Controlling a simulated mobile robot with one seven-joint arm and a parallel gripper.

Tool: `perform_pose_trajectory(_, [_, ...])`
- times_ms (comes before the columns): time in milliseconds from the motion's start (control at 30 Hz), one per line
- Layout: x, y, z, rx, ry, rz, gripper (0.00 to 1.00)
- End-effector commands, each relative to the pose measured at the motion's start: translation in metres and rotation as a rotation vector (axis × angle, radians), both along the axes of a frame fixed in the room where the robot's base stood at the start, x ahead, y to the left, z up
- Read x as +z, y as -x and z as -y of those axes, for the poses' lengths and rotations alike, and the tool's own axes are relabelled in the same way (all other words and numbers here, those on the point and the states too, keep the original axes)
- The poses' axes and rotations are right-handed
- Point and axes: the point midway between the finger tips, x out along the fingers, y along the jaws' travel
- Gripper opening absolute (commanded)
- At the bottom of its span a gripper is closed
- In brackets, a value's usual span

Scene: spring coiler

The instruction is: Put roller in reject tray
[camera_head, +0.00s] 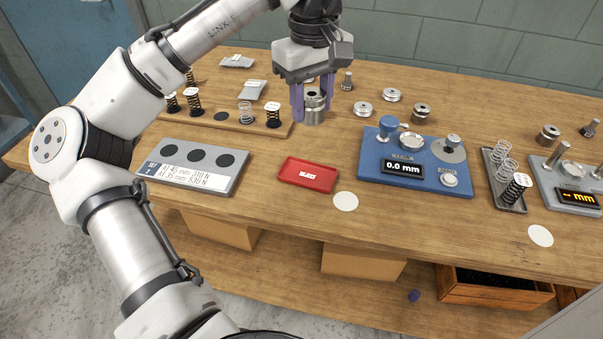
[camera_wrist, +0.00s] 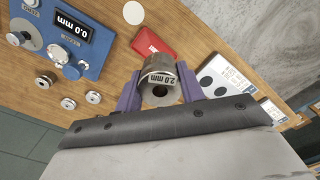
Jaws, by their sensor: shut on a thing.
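My gripper (camera_head: 312,103) has purple fingers and is shut on a metal roller (camera_head: 315,107), held above the bench behind the reject tray. In the wrist view the roller (camera_wrist: 160,82) is a steel cylinder with a central hole and a "2.0 mm" label, between the two fingers (camera_wrist: 160,90). The red reject tray (camera_head: 308,175) lies flat on the bench, lower in the head view than the gripper. The tray also shows in the wrist view (camera_wrist: 153,41), beyond the roller and apart from it. No object is visible in the tray.
A blue gauge (camera_head: 385,180) reading 0.0 mm stands right of the tray. A grey set plate (camera_head: 195,168) lies left. A wooden rack (camera_head: 225,123) with springs is behind left. Loose metal rollers (camera_head: 391,95) lie behind the gauge. A white disc (camera_head: 345,201) lies beside the tray.

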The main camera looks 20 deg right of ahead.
Motion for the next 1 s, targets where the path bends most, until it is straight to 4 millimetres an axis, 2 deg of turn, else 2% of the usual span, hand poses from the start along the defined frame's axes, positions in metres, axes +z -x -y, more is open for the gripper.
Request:
perform_pose_trajectory(200, [0.001, -0.031, 0.016, -0.281, 0.002, 0.004, 0.03])
perform_pose_trajectory(367, [0.003, -0.043, 0.021, -0.401, 0.001, 0.005, 0.03])
perform_pose_trajectory(467, [-0.005, -0.046, 0.022, -0.431, 0.002, 0.004, 0.03])
perform_pose_trajectory(567, [-0.025, -0.046, 0.022, -0.438, 0.003, 0.002, 0.03])
perform_pose_trajectory(1000, [-0.131, -0.045, 0.022, -0.433, 0.0, 0.005, 0.03])
